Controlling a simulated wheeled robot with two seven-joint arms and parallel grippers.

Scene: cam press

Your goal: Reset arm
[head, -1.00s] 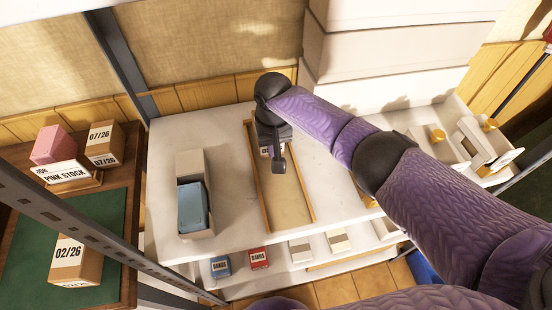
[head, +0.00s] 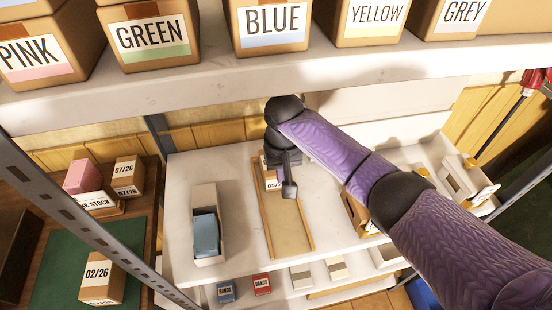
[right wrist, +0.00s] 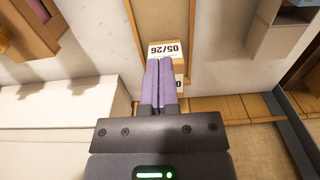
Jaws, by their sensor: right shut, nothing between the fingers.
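My right gripper (head: 289,190) is shut and empty over the long wooden-edged tray (head: 290,242) on the white shelf. In the right wrist view its two purple fingers (right wrist: 160,64) lie together, in front of a small box labelled 05/26 (right wrist: 168,48). That box (head: 270,184) shows partly in the head view, at the far end of the tray, half hidden by the gripper. I cannot tell whether the fingers touch it. My left gripper is not in view.
A grey open box (head: 196,195) with a blue block (head: 206,235) stands left of the tray. Above is a shelf (head: 200,80) with boxes labelled PINK, GREEN, BLUE, YELLOW and GREY. A metal post (head: 90,225) crosses at left. White bins stand at right.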

